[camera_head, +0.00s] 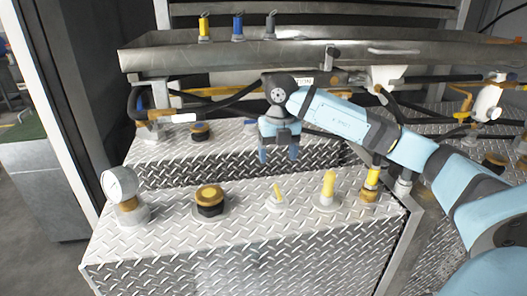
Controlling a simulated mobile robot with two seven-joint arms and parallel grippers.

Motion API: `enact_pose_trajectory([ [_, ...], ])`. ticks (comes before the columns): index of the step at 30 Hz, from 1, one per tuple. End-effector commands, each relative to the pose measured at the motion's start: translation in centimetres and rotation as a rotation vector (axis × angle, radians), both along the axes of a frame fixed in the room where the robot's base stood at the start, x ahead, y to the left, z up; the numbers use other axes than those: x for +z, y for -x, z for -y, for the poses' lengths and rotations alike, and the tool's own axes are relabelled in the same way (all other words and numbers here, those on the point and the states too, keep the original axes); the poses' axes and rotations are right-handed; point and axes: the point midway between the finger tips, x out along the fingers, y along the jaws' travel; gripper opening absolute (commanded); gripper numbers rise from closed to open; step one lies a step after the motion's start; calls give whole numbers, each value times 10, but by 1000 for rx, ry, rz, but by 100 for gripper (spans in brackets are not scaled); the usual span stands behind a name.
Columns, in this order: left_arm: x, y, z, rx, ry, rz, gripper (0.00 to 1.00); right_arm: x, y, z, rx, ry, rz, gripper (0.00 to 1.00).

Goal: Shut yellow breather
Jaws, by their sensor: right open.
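Several yellow-topped fittings stand on the near diamond-plate tank top (240,217), and I cannot tell for certain which one is the breather. One is a wide fitting with a yellow-brown cap on a black collar (209,198). To its right are a small yellow lever on a pale base (277,192), an upright yellow piece on a pale round base (329,187), and a yellow and black fitting (371,183) near the right edge. My right gripper (278,154) hangs fingers down above and behind the small lever, open and empty, touching nothing visible. My left gripper is out of view.
A pressure gauge (120,184) stands at the tank's left corner. A metal tray (300,54) runs across the back, with yellow, blue and dark nozzles (238,27) upright above it. Black hoses hang behind. My right arm covers part of the right side.

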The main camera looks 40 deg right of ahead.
Motion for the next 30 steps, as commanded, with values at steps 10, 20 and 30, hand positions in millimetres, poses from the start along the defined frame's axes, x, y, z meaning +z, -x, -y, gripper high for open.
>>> enact_pose_trajectory([
  [10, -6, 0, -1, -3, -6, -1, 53, -23, 1, 9, -25, 39, -5, 72],
  [20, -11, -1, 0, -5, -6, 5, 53, -88, 2, 9, -24, 37, -4, 72],
  [30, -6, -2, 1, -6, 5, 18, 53, -130, 1, 9, -24, 37, -1, 72],
])
